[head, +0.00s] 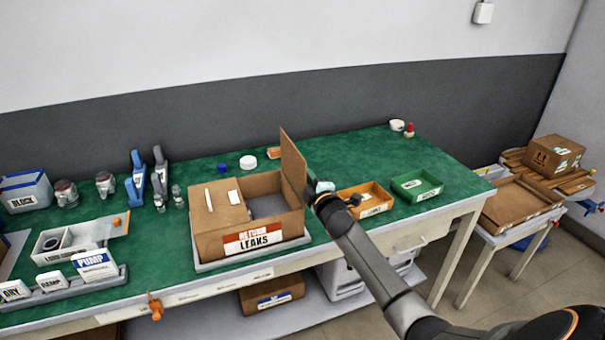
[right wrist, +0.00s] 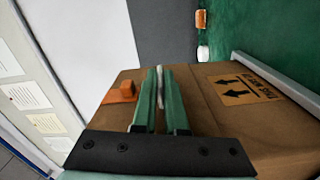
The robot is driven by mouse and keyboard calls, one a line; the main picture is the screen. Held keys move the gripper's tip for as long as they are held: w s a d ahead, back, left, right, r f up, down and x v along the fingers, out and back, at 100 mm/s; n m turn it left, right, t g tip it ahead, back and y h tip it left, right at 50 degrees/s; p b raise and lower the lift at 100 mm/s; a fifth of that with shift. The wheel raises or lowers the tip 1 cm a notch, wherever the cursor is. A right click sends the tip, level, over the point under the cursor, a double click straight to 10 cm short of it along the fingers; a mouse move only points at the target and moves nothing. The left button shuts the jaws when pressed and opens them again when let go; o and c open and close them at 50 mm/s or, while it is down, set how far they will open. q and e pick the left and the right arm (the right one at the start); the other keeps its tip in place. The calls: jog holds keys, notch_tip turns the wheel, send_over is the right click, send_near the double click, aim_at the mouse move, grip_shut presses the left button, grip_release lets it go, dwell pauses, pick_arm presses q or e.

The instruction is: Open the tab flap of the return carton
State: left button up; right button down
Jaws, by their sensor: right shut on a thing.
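The return carton (head: 215,238), a brown box labelled "RETURN LEAKS", stands on a grey tray on the green bench. Its left top flap (head: 220,205) lies flat, and its right tab flap (head: 292,163) stands up nearly vertical, baring the inside. My right gripper (head: 319,188) is at the right side of the upright flap. In the right wrist view its green fingers (right wrist: 160,95) are shut, with a thin pale edge between them. Brown cardboard (right wrist: 215,110) with an arrow label lies under them, with an orange tab (right wrist: 126,92) to the left. My left gripper is out of view.
An orange-brown tray (head: 365,203) and a green tray (head: 417,187) stand right of the carton, close to my right arm. A white roll (head: 248,162) lies behind. The bench's right end is mostly clear.

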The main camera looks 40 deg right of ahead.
jog(key=shift+d+f+m, duration=0.15)
jog(key=shift+f+m, duration=0.05)
jog(key=shift+m, duration=0.2)
jog(key=c, duration=1)
grip_release()
jog(key=shift+o, duration=0.2)
jog(key=shift+s, duration=0.1)
jog(key=v, duration=1.2)
jog(key=shift+s, duration=0.25)
jog(key=shift+f, duration=0.1)
